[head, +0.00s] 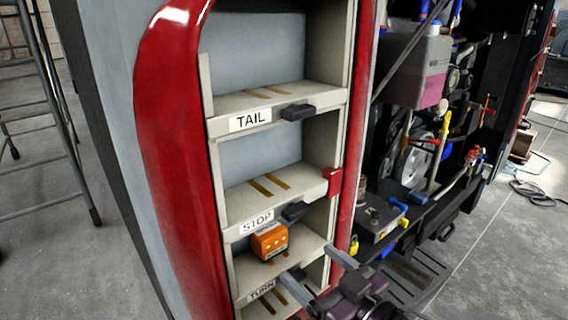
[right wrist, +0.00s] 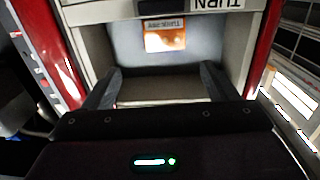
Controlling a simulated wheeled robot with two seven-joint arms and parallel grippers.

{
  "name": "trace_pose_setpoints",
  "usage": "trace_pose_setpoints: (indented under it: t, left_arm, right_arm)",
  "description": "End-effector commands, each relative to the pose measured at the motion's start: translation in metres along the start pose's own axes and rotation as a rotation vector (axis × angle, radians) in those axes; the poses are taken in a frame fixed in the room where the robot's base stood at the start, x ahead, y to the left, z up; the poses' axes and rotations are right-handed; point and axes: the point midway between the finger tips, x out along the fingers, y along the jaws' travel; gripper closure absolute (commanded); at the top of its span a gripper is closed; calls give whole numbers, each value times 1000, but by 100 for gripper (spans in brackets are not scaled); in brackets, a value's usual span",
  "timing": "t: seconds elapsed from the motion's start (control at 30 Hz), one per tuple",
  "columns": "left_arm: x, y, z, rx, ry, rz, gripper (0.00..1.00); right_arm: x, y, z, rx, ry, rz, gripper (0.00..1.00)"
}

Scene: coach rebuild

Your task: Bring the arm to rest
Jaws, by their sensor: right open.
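My right gripper (head: 306,262) is at the bottom of the head view, in front of the lower bays of a red-framed rack. Its two fingers are spread, with nothing between them. In the right wrist view the open gripper (right wrist: 160,76) faces into a bay, which appears upside down. An orange block (head: 270,240) sits on the shelf labelled TURN (head: 262,289), below the STOP shelf. It also shows in the right wrist view as an orange and white block (right wrist: 165,36), beyond the fingertips and apart from them. My left gripper is out of view.
The rack's red frame (head: 168,130) curves around the bays. The TAIL shelf (head: 275,98) and STOP shelf (head: 262,195) are empty, with dark latches at their front edges. Right of the rack stands a crowded machinery bay with a pinkish tank (head: 414,75). A ladder (head: 45,100) stands left.

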Motion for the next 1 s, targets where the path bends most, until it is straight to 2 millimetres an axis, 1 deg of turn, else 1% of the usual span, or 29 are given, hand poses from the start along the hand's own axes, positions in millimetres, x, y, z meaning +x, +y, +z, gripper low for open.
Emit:
trace_pose_setpoints:
  t: [0.07,0.17,0.2,0.27,0.3,0.37,0.4,0.5,0.67,0.8,0.97,1.0]
  left_arm:
    - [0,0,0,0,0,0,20]
    - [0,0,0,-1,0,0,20]
    - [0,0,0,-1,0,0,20]
    - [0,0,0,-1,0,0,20]
    - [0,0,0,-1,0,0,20]
    - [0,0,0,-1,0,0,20]
    - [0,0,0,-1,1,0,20]
    - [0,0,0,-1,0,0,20]
    - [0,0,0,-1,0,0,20]
    - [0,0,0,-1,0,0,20]
    - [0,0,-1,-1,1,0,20]
    - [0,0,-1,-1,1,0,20]
  right_arm:
    - [-2,11,16,9,-65,65,20]
    - [-13,32,51,25,-221,188,20]
    - [-21,40,68,34,-300,238,20]
    - [-36,49,94,51,-427,301,20]
    - [-46,53,110,64,-507,334,20]
    - [-63,56,131,84,-618,369,20]
    - [-73,56,144,98,-687,385,20]
    - [-99,53,170,134,-842,410,20]
    - [-138,40,201,196,-1057,412,20]
    - [-171,23,221,258,-1230,387,20]
    - [-158,29,268,255,-1245,383,20]
    - [-156,30,280,255,-1248,382,20]
